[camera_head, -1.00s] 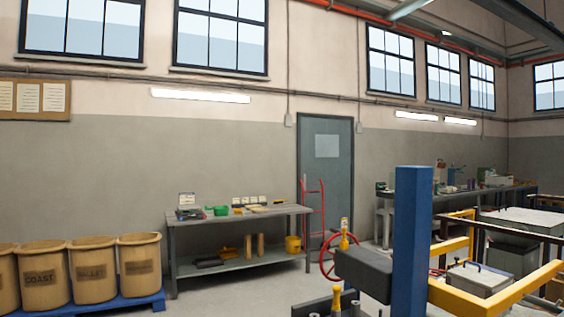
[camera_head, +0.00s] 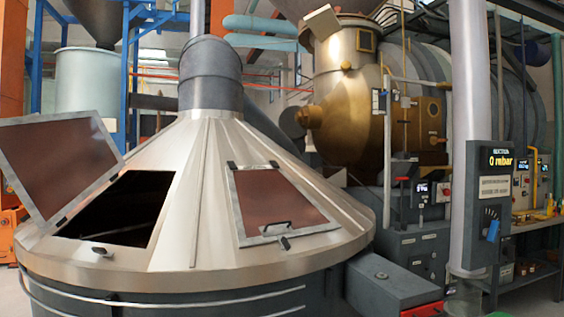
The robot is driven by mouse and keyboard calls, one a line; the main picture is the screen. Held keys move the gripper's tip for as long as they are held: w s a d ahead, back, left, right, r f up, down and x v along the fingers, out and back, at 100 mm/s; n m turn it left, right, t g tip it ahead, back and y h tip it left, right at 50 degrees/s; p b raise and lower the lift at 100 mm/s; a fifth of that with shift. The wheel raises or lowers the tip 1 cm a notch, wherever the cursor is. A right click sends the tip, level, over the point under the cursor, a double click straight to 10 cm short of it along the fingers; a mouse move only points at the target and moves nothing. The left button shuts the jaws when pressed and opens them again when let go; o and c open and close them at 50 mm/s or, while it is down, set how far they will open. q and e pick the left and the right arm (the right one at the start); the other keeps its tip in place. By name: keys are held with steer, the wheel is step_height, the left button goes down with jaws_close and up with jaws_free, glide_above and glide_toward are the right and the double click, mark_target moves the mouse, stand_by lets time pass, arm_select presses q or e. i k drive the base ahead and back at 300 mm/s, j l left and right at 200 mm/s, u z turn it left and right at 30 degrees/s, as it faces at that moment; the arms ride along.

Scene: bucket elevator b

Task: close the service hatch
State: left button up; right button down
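A large steel cone-topped vessel (camera_head: 186,225) fills the left and middle of the head view. A hatch lid (camera_head: 60,165) with a reddish-brown panel and grey frame stands swung open at the left of the cone. Beside it is the dark opening (camera_head: 118,208), with a small dark catch (camera_head: 101,251) on the cone below its lower edge. A second hatch (camera_head: 281,203) with a similar panel and a black handle lies flat and shut on the right of the cone. It is not marked which hatch is the service hatch. Neither gripper is in view.
A grey box (camera_head: 393,287) juts out at the vessel's lower right. A pale column with a pressure display reading 0 mbar (camera_head: 507,160) stands at the right. A brass machine (camera_head: 350,95) stands behind. A workbench (camera_head: 535,222) is at the far right.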

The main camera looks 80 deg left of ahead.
mark_target(55, 162)
steer(key=u, duration=3.55)
steer(key=i+j+u, duration=0.2)
steer(key=u, duration=0.15)
steer(key=i+j+u, duration=0.1)
steer(key=i+u, duration=0.45)
steer(key=u, duration=0.15)
steer(key=i, duration=4.95)
steer(key=i+j+z, duration=0.1)
steer(key=i+z, duration=0.25)
steer(key=i, duration=0.2)
steer(key=i+j+z, duration=0.35)
steer(key=i, duration=0.2)
steer(key=l+z, duration=0.1)
steer(key=z, duration=1.7)
